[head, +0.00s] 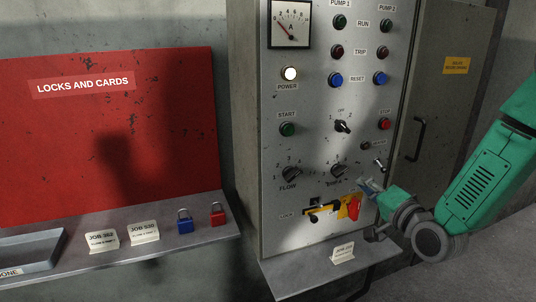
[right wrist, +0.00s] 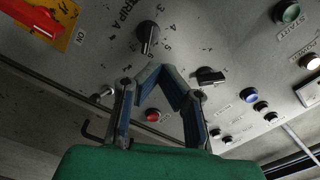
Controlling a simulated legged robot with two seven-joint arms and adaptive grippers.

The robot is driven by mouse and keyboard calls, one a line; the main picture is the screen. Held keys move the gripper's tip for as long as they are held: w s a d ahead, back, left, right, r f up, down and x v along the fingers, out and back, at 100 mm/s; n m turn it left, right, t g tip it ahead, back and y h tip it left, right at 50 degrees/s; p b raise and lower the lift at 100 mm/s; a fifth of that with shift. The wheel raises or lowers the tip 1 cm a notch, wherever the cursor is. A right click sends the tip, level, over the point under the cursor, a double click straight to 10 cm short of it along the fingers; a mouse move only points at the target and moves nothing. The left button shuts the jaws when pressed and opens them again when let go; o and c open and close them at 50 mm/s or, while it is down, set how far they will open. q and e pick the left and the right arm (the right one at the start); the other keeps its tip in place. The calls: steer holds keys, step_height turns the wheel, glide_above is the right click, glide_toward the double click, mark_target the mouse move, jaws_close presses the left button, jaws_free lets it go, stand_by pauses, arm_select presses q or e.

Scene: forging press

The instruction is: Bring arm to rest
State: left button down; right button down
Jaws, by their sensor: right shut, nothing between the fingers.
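My right gripper (head: 370,188) is at the end of the green arm coming in from the right, in front of the lower right of the grey control panel (head: 300,130). In the right wrist view its fingers (right wrist: 160,72) meet at the tips, shut and empty, with the panel behind them. The red and yellow switch handle (head: 352,207) is just left of the gripper in the head view, and its red part (right wrist: 35,18) shows at the upper left in the wrist view. I cannot tell whether the gripper touches the panel. My left gripper is not in view.
A shelf under the red board (head: 110,130) holds a blue padlock (head: 184,222), a red padlock (head: 217,214), two job cards (head: 103,238) and a tray (head: 30,252). Another card (head: 343,253) stands on the ledge below the panel. The white power lamp (head: 290,73) is lit.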

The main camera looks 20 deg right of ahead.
steer(key=s+a+f+n+g+b, duration=0.25)
steer(key=s+f, duration=0.25)
steer(key=f, duration=0.4)
steer(key=s+a+f+n+g+b, duration=0.15)
steer(key=s+a+f+g, duration=0.25)
steer(key=f, duration=0.6)
steer(key=s+a+f+n+g+b, duration=0.25)
steer(key=s+f, duration=0.25)
steer(key=f, duration=0.4)
steer(key=s+a+f+n+g, duration=0.1)
steer(key=s+f+n+g, duration=0.1)
steer(key=s+f, duration=0.2)
steer(key=s+a+f+n+g+b, duration=0.1)
steer(key=s+f+n+g, duration=0.1)
steer(key=s, duration=0.8)
steer(key=s+a+f+n+g+h+b, duration=0.1)
steer(key=s+f+n+g, duration=0.1)
steer(key=s+f+g, duration=0.2)
steer(key=s+f, duration=0.2)
steer(key=s, duration=0.1)
steer(key=shift+f, duration=0.2)
steer(key=shift+w, duration=0.1)
